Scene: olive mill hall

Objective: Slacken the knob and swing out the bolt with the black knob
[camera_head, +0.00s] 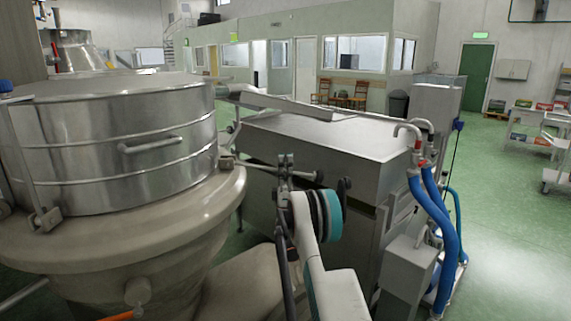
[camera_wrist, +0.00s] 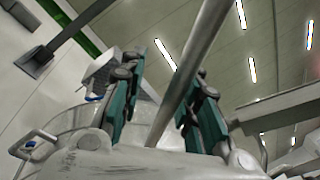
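The bolt (camera_head: 258,166) reaches out to the right from a bracket on the steel vessel's rim. It lies close to level, with a dark rounded knob (camera_head: 319,177) at its outer end. My gripper (camera_head: 285,161) is at this bolt, between bracket and knob, coming from below. In the wrist view the grey rod (camera_wrist: 190,75) runs between the two teal fingers of my gripper (camera_wrist: 165,95). There is a gap on the left of the rod; whether the right finger touches it I cannot tell. The knob is not identifiable in the wrist view.
The steel vessel (camera_head: 120,150) fills the left. Another bolt with a blue knob (camera_head: 5,87) stands upright at its far left. A large steel machine (camera_head: 320,135) stands behind my arm, with blue hoses (camera_head: 440,245) to the right. Green floor (camera_head: 510,240) is free at the right.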

